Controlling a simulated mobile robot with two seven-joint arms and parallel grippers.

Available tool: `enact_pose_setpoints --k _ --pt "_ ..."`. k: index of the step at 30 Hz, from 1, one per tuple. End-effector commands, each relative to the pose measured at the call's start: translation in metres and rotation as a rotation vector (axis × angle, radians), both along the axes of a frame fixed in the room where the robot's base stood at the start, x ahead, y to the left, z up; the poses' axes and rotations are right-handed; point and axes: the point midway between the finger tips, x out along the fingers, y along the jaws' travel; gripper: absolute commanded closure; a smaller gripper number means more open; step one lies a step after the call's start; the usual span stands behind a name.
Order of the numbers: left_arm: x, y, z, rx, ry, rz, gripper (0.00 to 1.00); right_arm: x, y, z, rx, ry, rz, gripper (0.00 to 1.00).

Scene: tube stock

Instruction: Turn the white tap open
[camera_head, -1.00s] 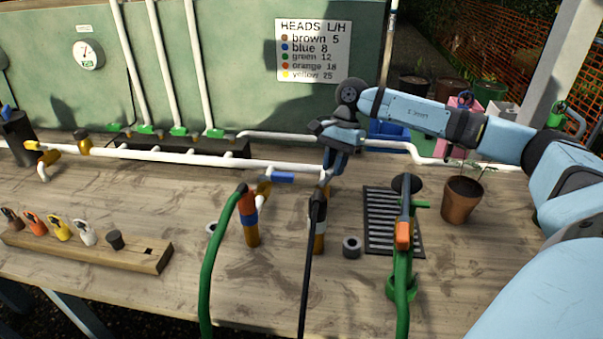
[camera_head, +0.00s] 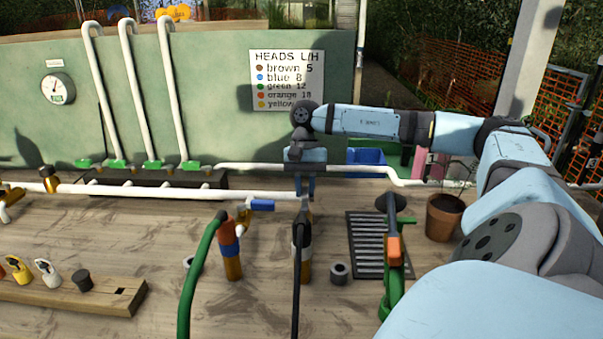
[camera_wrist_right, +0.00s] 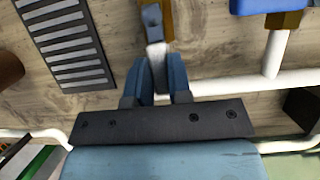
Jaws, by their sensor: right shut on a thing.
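The white tap (camera_head: 304,208) stands on the white pipe, right of the blue-handled tap (camera_head: 262,205). My right gripper (camera_head: 306,192) is over it from above, its fingers pointing down and shut on the tap's handle. In the right wrist view the pale handle (camera_wrist_right: 154,30) runs between the two blue fingers of my right gripper (camera_wrist_right: 163,75), and part of the brass body shows behind it. The fingers hide part of the handle, so its exact angle is hard to tell. My left gripper is not in view.
A wooden rack (camera_head: 70,295) lies front left.

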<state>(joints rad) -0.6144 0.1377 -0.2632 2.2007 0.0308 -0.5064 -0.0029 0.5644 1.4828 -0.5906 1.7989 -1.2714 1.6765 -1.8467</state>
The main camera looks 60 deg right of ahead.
Motion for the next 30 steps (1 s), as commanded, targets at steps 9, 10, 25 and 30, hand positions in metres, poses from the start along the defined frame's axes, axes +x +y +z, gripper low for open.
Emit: enact_pose_setpoints --k 9,10,25,30 --pt "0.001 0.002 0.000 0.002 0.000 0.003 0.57 0.000 0.000 0.001 0.001 -0.003 0.004 1.00" --pt "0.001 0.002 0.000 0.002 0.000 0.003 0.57 0.000 0.000 0.001 0.001 -0.003 0.004 0.74" --pt "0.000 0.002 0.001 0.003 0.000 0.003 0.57 0.003 -0.003 0.010 0.000 -0.004 0.002 0.55" --pt "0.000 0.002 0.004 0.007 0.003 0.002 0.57 0.010 -0.013 0.041 0.002 -0.006 0.002 0.55"
